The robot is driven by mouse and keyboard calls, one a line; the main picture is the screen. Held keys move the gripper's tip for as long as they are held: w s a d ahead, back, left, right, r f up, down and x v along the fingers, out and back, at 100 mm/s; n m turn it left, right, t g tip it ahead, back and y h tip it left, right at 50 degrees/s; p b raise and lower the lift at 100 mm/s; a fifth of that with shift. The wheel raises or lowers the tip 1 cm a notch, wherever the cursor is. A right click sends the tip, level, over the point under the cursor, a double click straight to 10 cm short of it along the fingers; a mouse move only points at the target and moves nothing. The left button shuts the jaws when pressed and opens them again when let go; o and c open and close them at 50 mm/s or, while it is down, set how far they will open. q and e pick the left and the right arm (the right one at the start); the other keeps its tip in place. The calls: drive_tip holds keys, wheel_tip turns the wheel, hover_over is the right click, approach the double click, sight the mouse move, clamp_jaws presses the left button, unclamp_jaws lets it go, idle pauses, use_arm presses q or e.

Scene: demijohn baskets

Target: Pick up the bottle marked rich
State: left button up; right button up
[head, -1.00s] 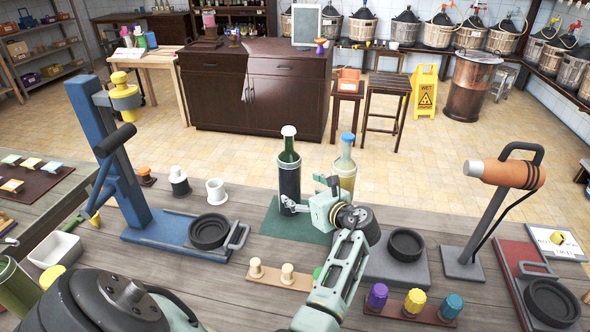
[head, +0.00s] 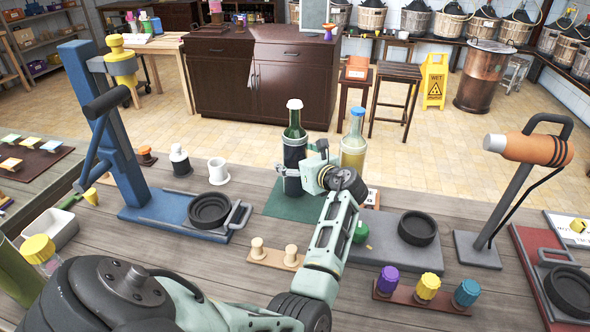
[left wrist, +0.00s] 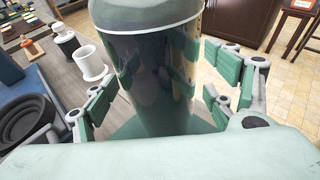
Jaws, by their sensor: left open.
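A dark green bottle with a white cap (head: 294,140) stands upright on a green mat (head: 283,206). A pale yellow bottle with a blue cap (head: 354,143) stands just to its right. I cannot read a mark on either bottle. My left gripper (head: 287,173) is open at the lower half of the dark bottle. In the left wrist view, the dark bottle (left wrist: 148,70) stands between the spread green-padded fingers of the left gripper (left wrist: 160,88). Visible gaps separate the pads from the glass. My right gripper is not in view.
A blue stand (head: 118,140) with a round black holder (head: 209,210) is on the left. A white cup (head: 217,170) stands behind it. Purple, yellow and blue knobs (head: 427,287) are at the front right. A lamp-like orange tool (head: 528,149) stands at the right.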

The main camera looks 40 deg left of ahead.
use_arm(q)
drive_tip(key=shift+w+a, duration=0.1)
drive_tip(key=shift+a, duration=0.15)
clamp_jaws()
drive_tip(key=shift+r, duration=0.25)
idle(0.6)
